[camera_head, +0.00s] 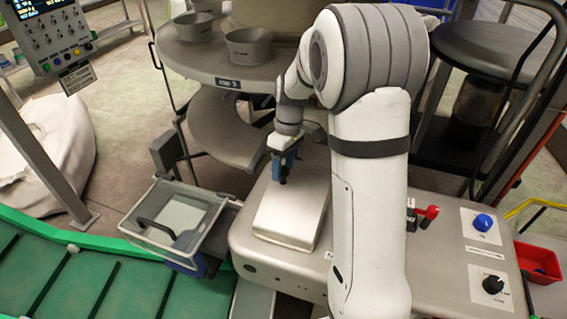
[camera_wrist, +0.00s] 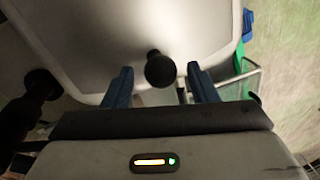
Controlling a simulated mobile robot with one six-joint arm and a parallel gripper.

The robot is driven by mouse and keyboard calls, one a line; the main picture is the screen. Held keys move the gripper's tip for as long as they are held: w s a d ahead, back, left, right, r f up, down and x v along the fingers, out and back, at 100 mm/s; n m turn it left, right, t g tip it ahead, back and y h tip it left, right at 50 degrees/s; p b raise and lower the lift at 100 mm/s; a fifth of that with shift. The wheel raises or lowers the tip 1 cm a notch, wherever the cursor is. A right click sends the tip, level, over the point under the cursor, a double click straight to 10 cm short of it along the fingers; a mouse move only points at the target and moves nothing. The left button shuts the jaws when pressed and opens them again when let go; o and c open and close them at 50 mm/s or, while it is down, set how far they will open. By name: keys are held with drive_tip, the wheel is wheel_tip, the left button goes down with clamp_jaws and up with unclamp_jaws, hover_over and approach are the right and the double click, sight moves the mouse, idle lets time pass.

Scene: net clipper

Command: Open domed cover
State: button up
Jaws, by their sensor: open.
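The cover, a pale silver metal lid with rounded edges (camera_head: 296,208), lies flat and closed on top of the grey machine. It fills the upper part of the wrist view (camera_wrist: 90,45). A round black knob (camera_wrist: 160,70) shows in front of the cover in the wrist view. My gripper (camera_head: 284,176) is over the cover's far end in the head view and points down. In the wrist view its two blue fingers (camera_wrist: 160,78) are apart, one on each side of the knob. I cannot tell whether they touch it.
A clear-walled bin (camera_head: 178,222) stands left of the machine, beside a green conveyor (camera_head: 60,275). A round table with grey bowls (camera_head: 249,46) stands behind. A red lever (camera_head: 428,212) and a blue knob (camera_head: 483,222) are on the machine's right side.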

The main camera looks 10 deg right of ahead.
clamp_jaws()
idle(0.6)
